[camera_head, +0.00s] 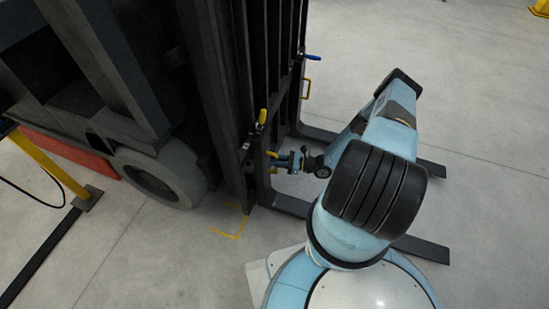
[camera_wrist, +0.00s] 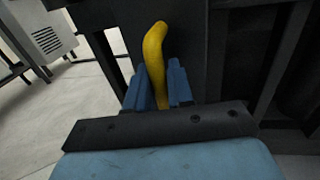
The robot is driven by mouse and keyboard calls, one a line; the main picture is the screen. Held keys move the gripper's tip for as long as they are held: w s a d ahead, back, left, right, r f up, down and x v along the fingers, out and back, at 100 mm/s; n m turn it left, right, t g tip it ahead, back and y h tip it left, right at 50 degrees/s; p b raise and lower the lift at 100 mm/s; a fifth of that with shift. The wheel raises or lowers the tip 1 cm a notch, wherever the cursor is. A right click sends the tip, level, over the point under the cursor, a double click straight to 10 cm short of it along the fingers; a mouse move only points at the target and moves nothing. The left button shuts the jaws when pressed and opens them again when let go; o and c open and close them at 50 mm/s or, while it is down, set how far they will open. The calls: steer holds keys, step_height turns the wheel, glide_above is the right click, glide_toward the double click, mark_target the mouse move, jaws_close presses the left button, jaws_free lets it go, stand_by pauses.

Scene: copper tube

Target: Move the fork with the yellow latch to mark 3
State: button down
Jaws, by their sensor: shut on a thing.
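The near fork (camera_head: 420,248) reaches out low from the dark forklift carriage, partly hidden behind my arm. The yellow latch (camera_head: 262,117) stands on its upper end. Below the latch is a yellow handle (camera_head: 272,155). My gripper (camera_head: 282,161) is at this handle with its blue fingers shut on it. In the wrist view, the yellow handle (camera_wrist: 154,45) rises upright between the two blue fingers (camera_wrist: 160,88). The far fork (camera_head: 430,168) has a blue latch (camera_head: 313,57) and its own yellow handle (camera_head: 306,88). I cannot make out mark 3 or any numbers.
The dark mast (camera_head: 215,90) and the forklift wheel (camera_head: 160,178) stand at the left. Yellow corner lines (camera_head: 230,236) lie on the floor beside the mast. A yellow post (camera_head: 50,168) stands at the far left. The concrete floor (camera_head: 480,70) at the right is clear.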

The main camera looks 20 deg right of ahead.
steer(key=shift+w+d, duration=0.3)
steer(key=shift+d, duration=0.25)
steer(key=c, duration=1.2)
jaws_free()
steer(key=shift+s+a, duration=0.15)
steer(key=shift+a, duration=0.25)
steer(key=shift+o, duration=0.2)
steer(key=v, duration=1.3)
steer(key=shift+s+d, duration=0.15)
steer(key=shift+d, duration=0.2)
